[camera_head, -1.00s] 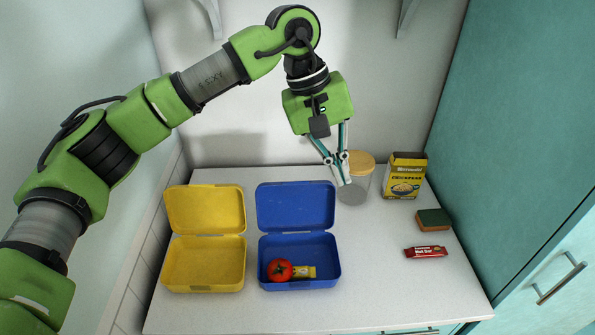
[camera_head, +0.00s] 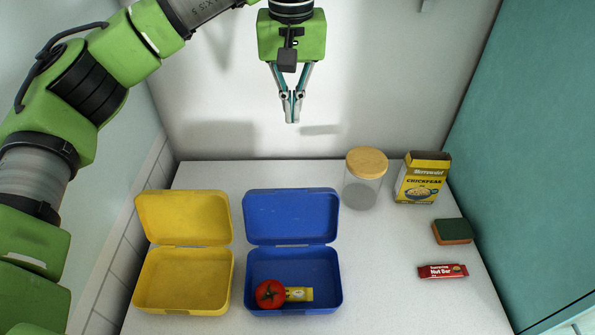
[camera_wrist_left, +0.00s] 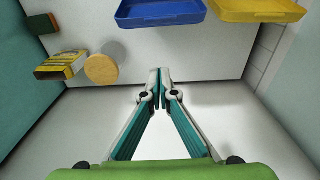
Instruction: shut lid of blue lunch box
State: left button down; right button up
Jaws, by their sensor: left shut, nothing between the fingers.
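The blue lunch box (camera_head: 335,300) stands on the counter with its lid (camera_head: 290,217) open, tilted up at the back. Inside lie a red tomato (camera_head: 270,294) and a small yellow packet (camera_head: 299,295). My left gripper (camera_head: 292,120) is shut and empty, in the air above and behind the lid, apart from it. In the left wrist view the shut fingertips (camera_wrist_left: 160,72) show in the middle, and part of the blue lunch box (camera_wrist_left: 160,14) shows at the top edge. My right gripper is not in view.
An open, empty yellow lunch box (camera_head: 183,280) stands left of the blue one. To the right are a jar with a wooden lid (camera_head: 366,164), a chickpeas box (camera_head: 422,180), a sponge (camera_head: 452,231) and a red nut bar (camera_head: 442,271).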

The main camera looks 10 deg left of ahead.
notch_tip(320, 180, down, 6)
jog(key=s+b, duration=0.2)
jog(key=b, duration=0.4)
pick_arm(q)
notch_tip(320, 180, down, 16)
jog(key=p, duration=0.4)
jog(key=s, duration=0.1)
jog(key=s+r+p, duration=0.1)
jog(key=s+p, duration=0.1)
jog(key=shift+s+d+r, duration=0.1)
jog(key=shift+d+r, duration=0.05)
jog(key=shift+d, duration=0.2)
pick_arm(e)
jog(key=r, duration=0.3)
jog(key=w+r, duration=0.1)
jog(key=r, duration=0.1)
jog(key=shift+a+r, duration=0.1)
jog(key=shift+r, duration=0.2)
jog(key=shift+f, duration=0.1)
